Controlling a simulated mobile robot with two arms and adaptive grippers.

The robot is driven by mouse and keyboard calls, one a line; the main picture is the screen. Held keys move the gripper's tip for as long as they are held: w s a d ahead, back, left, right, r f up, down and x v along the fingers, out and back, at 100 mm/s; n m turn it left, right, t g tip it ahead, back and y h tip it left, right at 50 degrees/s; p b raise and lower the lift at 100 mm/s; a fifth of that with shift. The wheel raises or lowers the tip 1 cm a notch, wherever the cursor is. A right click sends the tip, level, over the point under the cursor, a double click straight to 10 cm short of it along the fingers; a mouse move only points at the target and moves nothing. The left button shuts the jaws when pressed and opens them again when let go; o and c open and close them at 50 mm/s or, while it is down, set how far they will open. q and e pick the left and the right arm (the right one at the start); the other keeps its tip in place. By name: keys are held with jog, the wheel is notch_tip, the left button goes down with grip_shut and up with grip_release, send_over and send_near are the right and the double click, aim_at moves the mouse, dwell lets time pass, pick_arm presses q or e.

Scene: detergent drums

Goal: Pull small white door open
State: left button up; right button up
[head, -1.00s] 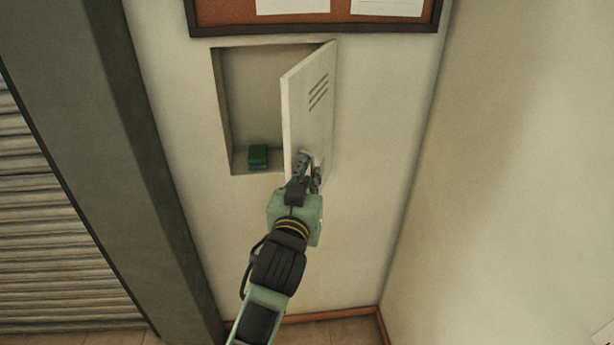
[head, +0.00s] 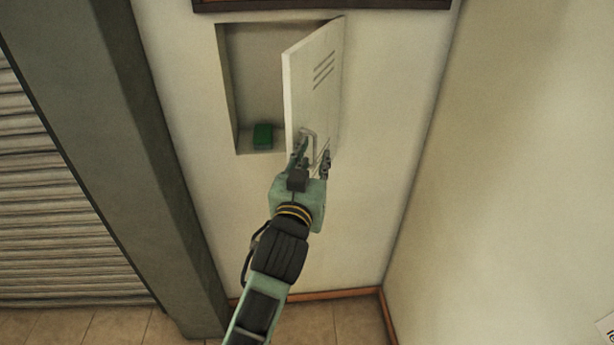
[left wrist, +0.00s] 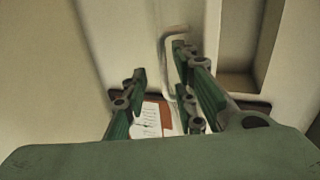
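The small white door (head: 314,85) is hinged on its right side and stands ajar, swung out from a wall recess (head: 260,80). It has several slanted vent slots and a bent metal handle (head: 312,135) near its lower edge. My left gripper (head: 312,160) is at the lower part of the door, its fingers spread apart. In the left wrist view, the handle (left wrist: 167,50) stands beside the right-hand fingers, and the gripper (left wrist: 160,95) is open with nothing clasped. I cannot tell whether a finger touches the handle. My right gripper is not in view.
A green object (head: 262,136) sits on the floor of the recess. A framed board (head: 320,4) hangs above. A grey pillar (head: 125,150) and a slatted shutter (head: 55,210) stand to the left. A side wall (head: 510,170) closes the right.

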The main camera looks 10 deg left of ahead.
pick_arm(q)
jog(key=s+a, duration=0.1)
jog(key=s, duration=0.9)
jog(key=shift+a, duration=0.15)
jog(key=shift+c, duration=0.4)
